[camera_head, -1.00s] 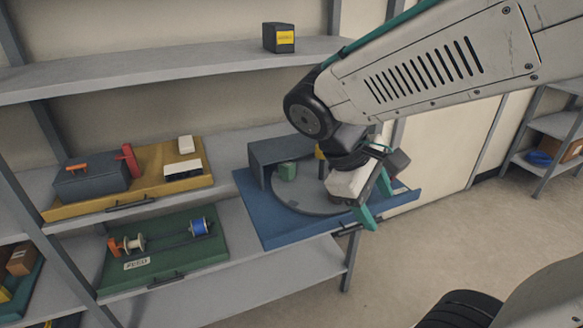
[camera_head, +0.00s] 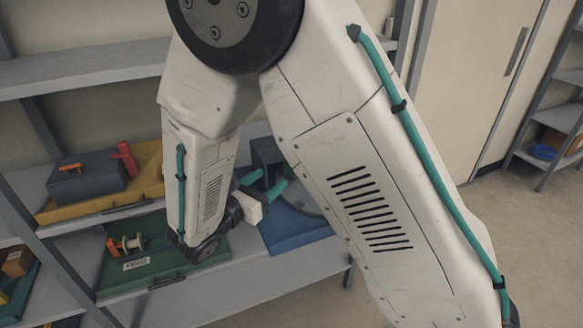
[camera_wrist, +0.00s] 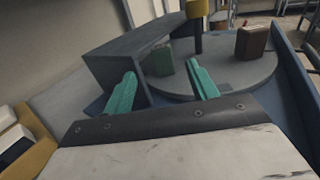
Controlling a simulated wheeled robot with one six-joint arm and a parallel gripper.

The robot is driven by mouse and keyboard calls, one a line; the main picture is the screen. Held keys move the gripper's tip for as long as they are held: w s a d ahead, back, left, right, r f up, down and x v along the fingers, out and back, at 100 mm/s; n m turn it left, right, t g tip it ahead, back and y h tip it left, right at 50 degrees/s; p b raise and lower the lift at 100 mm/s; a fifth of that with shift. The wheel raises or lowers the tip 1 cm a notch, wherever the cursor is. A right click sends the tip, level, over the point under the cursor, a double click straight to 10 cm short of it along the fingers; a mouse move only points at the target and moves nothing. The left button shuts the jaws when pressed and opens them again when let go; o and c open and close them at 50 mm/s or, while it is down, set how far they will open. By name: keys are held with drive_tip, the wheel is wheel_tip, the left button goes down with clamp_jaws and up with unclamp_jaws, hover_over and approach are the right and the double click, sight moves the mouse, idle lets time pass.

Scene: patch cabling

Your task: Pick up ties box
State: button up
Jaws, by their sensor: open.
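In the wrist view a grey turntable (camera_wrist: 225,82) carries a small green box (camera_wrist: 160,62), a brown box (camera_wrist: 252,40) and an upright piece with a yellow upper part (camera_wrist: 197,10). A grey open-fronted cover (camera_wrist: 130,48) stands over the turntable's left side. No readable label shows which item is the ties box. My gripper (camera_wrist: 161,68) is open and empty, its teal fingers pointing at the turntable, with the green box beyond and between the fingertips. In the head view my gripper (camera_head: 265,183) is at the left of the blue tray (camera_head: 300,236); my arm hides most of the turntable.
A yellow tray (camera_head: 62,212) with a grey box (camera_head: 85,184) sits on the shelf at left. Below it is a green tray (camera_head: 165,268) with a spool (camera_head: 130,243). The upper shelf (camera_head: 80,75) overhangs. The cover's wall is close to my left finger.

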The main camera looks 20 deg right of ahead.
sight(288, 167)
drive_tip(key=x, duration=0.6)
drive_tip(key=shift+d+f, duration=0.15)
drive_tip(key=shift+d, duration=0.05)
drive_tip(key=c, duration=1.1)
